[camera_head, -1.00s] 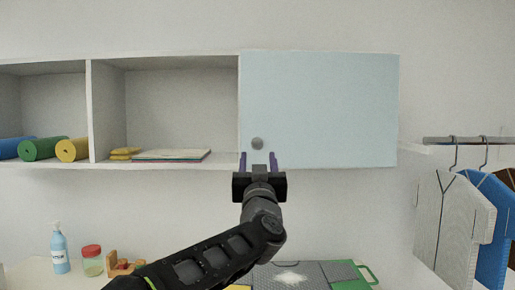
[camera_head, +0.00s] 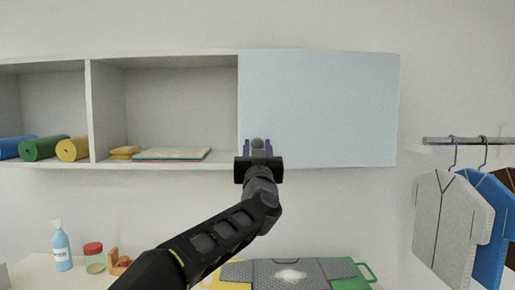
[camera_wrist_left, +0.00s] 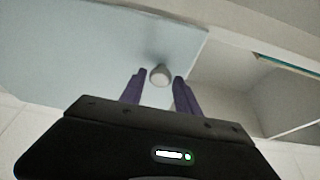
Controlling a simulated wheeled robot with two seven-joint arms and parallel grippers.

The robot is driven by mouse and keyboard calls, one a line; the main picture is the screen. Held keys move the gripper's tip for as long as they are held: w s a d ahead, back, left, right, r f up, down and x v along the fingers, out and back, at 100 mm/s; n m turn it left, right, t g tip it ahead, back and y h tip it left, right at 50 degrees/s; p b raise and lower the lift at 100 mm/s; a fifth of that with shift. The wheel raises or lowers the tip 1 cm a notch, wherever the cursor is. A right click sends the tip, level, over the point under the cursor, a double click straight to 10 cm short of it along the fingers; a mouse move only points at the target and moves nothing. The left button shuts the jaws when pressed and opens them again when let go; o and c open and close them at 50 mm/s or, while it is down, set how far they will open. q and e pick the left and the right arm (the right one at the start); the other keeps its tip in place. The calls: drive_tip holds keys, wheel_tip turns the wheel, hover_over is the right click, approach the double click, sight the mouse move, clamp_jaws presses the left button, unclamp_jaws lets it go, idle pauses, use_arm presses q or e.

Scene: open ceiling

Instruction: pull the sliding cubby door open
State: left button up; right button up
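The light blue sliding door (camera_head: 325,108) covers the right part of the wall cubby shelf. Its round grey knob (camera_head: 257,143) is near the door's lower left corner. My left gripper (camera_head: 257,148) is open, with its purple fingers on either side of the knob in the head view. In the left wrist view the knob (camera_wrist_left: 159,75) shows between and just beyond the tips of the open fingers (camera_wrist_left: 159,88); I see no finger touching it. The door (camera_wrist_left: 90,50) fills the upper left there. My right gripper is not in view.
The open cubbies hold rolled mats (camera_head: 40,148) at the left and flat boards (camera_head: 172,154) in the middle. Shirts (camera_head: 446,225) hang from a rail at the right. A spray bottle (camera_head: 61,250) and a jar (camera_head: 94,258) stand on the table below.

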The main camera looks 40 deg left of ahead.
use_arm(q)
clamp_jaws()
idle(1.1)
